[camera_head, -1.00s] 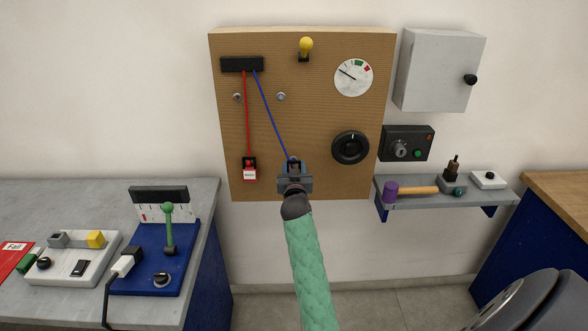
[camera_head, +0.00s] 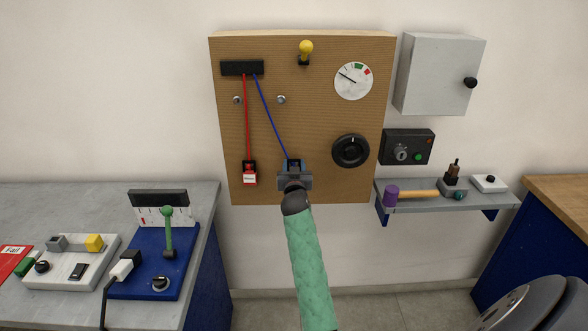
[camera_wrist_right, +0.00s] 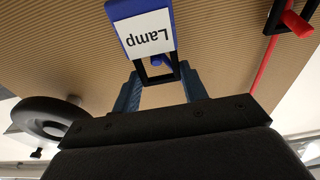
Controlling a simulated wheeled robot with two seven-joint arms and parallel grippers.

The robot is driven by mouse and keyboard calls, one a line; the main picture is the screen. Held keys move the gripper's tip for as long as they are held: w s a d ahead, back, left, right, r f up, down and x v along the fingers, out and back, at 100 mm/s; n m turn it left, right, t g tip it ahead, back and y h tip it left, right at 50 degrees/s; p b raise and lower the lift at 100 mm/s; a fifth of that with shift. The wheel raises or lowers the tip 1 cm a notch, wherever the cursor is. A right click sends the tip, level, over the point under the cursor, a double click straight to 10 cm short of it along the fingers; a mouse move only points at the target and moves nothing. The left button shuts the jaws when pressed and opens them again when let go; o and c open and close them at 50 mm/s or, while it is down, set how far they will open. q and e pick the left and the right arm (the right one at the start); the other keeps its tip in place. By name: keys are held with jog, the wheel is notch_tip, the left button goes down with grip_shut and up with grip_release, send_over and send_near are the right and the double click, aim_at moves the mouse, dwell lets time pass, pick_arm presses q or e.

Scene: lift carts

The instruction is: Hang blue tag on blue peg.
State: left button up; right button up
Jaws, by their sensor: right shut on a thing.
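The blue tag, with a white "Lamp" label (camera_wrist_right: 146,34), is at my right gripper (camera_wrist_right: 157,88) in the right wrist view. The gripper's fingers are shut on it, beside a small black frame with a blue piece, seemingly the blue peg (camera_wrist_right: 160,61). I cannot tell whether the tag is around this piece or only in front of it. In the head view my right gripper (camera_head: 294,170) is at the lower middle of the brown board and hides most of the tag. A blue cord (camera_head: 271,118) runs from the black bar down to it. My left gripper is not in view.
A red tag (camera_head: 249,176) on a red cord is at a black holder left of the gripper. A black dial (camera_head: 351,150) is to the right. Two silver studs (camera_head: 281,99) are above.

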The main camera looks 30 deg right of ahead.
aim_at(294, 164)
jog(key=shift+b+x, duration=0.3)
jog(key=shift+x, duration=0.65)
jog(key=shift+w+d+f, duration=0.1)
jog(key=shift+w+f, duration=0.05)
jog(key=shift+w, duration=0.1)
jog(key=shift+d, duration=0.1)
jog(key=shift+w+r, duration=0.1)
jog(key=shift+r, duration=0.1)
jog(key=shift+f, duration=0.3)
jog(key=shift+f+b, duration=0.6)
jog(key=o, duration=1.1)
